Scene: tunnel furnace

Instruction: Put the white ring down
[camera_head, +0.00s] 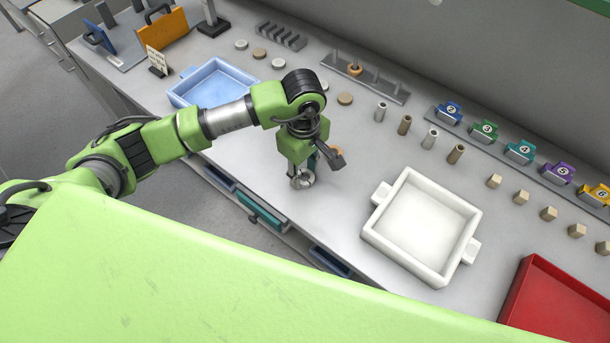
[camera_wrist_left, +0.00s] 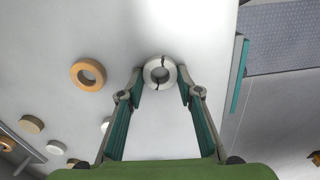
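The white ring (camera_wrist_left: 150,73) sits between the two fingertips of my left gripper (camera_wrist_left: 160,80), which appear to touch it on both sides. In the head view the white ring (camera_head: 306,183) is under the left gripper (camera_head: 301,174), low over the bench near its front edge. Whether it touches the bench is hard to tell. An orange ring (camera_wrist_left: 75,75) lies on the bench beside it, apart from the fingers; in the head view it is mostly hidden behind the gripper. My right gripper is not in view.
A white tray (camera_head: 379,239) stands to the right and a blue tray (camera_head: 181,100) to the left. A rack with pegs (camera_head: 391,92) holds another orange ring (camera_head: 355,70) at the back. Cylinders and round discs stand behind. The bench between gripper and white tray is clear.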

